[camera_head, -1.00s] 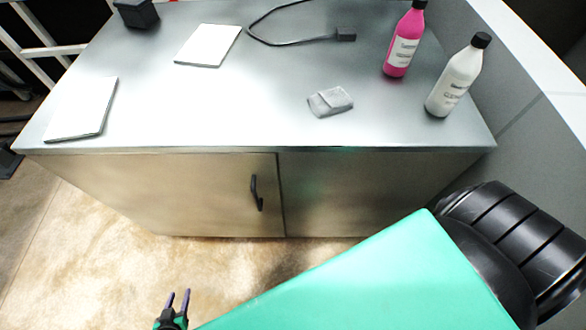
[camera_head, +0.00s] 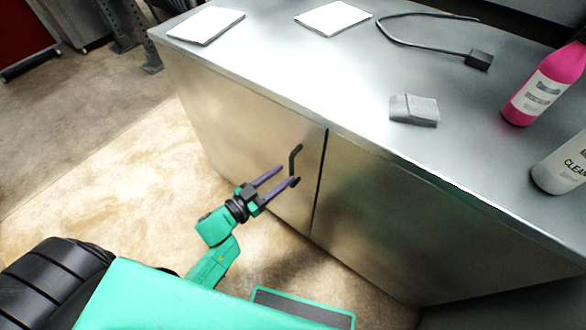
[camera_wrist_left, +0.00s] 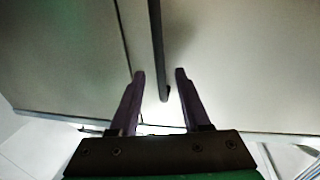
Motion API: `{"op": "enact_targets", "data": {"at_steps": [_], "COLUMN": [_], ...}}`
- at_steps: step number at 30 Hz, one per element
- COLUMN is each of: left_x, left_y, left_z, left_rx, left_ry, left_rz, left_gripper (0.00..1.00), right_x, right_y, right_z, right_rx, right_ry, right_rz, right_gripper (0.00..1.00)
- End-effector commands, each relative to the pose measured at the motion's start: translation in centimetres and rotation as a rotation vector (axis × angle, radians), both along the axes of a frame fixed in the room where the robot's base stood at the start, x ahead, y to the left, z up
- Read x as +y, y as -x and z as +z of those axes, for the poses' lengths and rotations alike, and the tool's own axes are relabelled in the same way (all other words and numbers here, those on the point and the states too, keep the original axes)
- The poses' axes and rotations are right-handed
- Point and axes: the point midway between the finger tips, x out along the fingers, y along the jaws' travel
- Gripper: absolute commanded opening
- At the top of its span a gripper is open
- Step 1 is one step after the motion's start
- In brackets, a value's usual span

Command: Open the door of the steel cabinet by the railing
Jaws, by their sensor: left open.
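The steel cabinet has two front doors. Its left door (camera_head: 232,135) carries a black bar handle (camera_head: 295,160) near the seam with the right door (camera_head: 385,200), and both doors look closed. My left gripper (camera_head: 284,176) is open at the handle, with its purple fingers pointing at the door. In the left wrist view the handle (camera_wrist_left: 157,45) runs down between the two open fingers (camera_wrist_left: 160,74), its end between their tips. I cannot tell whether a finger touches it. My right gripper is not in view.
On the cabinet top lie two white sheets (camera_head: 206,25) (camera_head: 334,18), a grey cloth (camera_head: 414,109) and a black cable (camera_head: 430,42). A pink bottle (camera_head: 545,85) and a white bottle (camera_head: 565,165) stand at the right. The floor before the left door is clear.

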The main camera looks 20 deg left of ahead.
Motion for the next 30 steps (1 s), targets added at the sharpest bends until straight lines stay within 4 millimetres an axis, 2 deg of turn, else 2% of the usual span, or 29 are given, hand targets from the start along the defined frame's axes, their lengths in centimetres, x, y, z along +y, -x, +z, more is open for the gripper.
{"op": "enact_targets", "data": {"at_steps": [3, 6, 15, 17, 18, 19, 30], "left_x": [-1.4, -2.0, -2.3, -2.3, -2.3, -2.3, -2.3], "left_y": [-2.2, -3.2, -3.6, -3.6, -3.6, -3.6, -3.5], "left_z": [0.0, 0.0, -0.1, -0.1, -0.1, -0.1, -0.1], "left_rx": [-0.001, -0.001, 0.002, 0.002, 0.002, 0.002, 0.002], "left_ry": [0.002, -0.001, -0.001, -0.001, -0.001, -0.001, -0.001], "left_rz": [0.001, 0.000, 0.001, 0.001, 0.001, 0.001, 0.001], "left_gripper": [0.47, 0.47, 0.47, 0.24, 0.09, 0.00, 0.00], "right_x": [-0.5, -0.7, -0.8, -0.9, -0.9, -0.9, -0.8], "right_y": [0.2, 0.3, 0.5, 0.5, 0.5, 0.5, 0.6], "right_z": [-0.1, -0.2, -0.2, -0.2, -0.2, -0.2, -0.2], "right_rx": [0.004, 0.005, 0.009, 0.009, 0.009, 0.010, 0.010], "right_ry": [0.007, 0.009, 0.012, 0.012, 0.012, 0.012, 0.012], "right_rz": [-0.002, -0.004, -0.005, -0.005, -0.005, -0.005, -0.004], "right_gripper": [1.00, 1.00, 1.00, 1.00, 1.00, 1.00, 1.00]}}
